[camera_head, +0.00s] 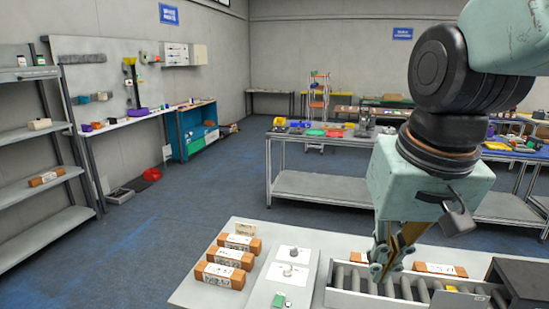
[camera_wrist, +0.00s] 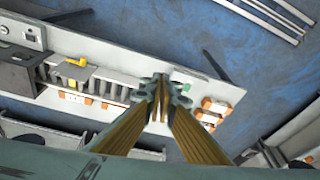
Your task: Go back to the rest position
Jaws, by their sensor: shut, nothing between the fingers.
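My gripper (camera_head: 385,268) hangs above the roller conveyor (camera_head: 418,291) on the work table, pointing down, shut and empty. In the wrist view its two fingertips (camera_wrist: 160,88) meet at the picture's middle, with the table far below. Several brown boxes with white labels stand on the table left of the conveyor, the nearest one (camera_head: 219,276) at the front left. They also show as boxes (camera_wrist: 210,117) right of my fingertips in the wrist view. Another labelled box (camera_head: 440,268) lies behind the conveyor, right of my gripper.
A white panel with knobs (camera_head: 292,252) stands between the boxes and conveyor. A dark unit (camera_head: 518,280) sits at the conveyor's right end. Shelves (camera_head: 38,128) stand at left; open blue floor (camera_head: 190,190) lies behind the table.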

